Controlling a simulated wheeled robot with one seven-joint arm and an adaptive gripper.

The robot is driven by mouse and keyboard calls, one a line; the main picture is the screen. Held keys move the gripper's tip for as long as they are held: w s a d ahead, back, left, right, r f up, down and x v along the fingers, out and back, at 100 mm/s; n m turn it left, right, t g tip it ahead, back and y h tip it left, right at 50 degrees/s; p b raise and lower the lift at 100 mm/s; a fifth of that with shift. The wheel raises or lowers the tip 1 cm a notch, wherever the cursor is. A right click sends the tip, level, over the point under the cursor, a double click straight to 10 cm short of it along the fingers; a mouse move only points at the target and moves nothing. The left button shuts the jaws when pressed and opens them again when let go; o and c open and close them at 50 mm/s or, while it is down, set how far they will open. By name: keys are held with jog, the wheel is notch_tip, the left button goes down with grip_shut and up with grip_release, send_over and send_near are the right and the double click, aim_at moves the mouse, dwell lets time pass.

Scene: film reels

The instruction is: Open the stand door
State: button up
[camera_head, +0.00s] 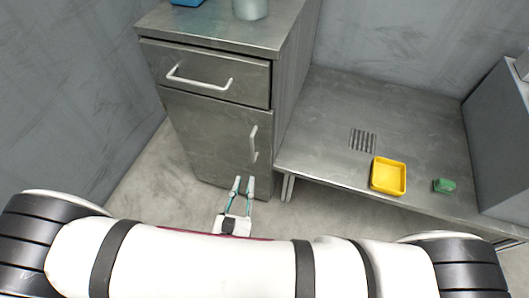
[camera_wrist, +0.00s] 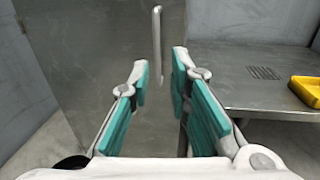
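The grey metal stand (camera_head: 290,75) is at the upper middle of the head view, with a drawer on top and the door (camera_head: 205,135) below it. The door looks closed. Its vertical bar handle (camera_head: 253,144) is near the door's right edge. In the wrist view the door (camera_wrist: 105,60) fills the left half, and the handle (camera_wrist: 157,45) stands ahead, in line with the gap between my fingers. My gripper (camera_head: 243,180) is open and empty, below the handle in the head view; its teal pads also show in the wrist view (camera_wrist: 160,78). The fingers appear apart from the handle.
The drawer (camera_head: 220,78) has its own horizontal handle. A low metal bench (camera_head: 325,115) stands to the right, bearing a yellow tray (camera_head: 388,177) and a small green object (camera_head: 444,186). A wall (camera_head: 75,90) is close on the left. Floor (camera_head: 155,185) shows before the stand.

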aim_at(252, 150)
jog(key=shift+n+y, duration=0.4)
jog(key=shift+y, duration=0.1)
jog(key=w+b, duration=0.1)
jog(key=w, duration=0.3)
jog(key=w+d+f+b, duration=0.1)
jog(key=w, duration=0.3)
jog(key=w+d+b, duration=0.1)
jog(key=w+b, duration=0.1)
jog(key=w, duration=0.3)
jog(key=shift+d+f, duration=0.1)
jog(key=shift+f, duration=0.25)
grip_shut()
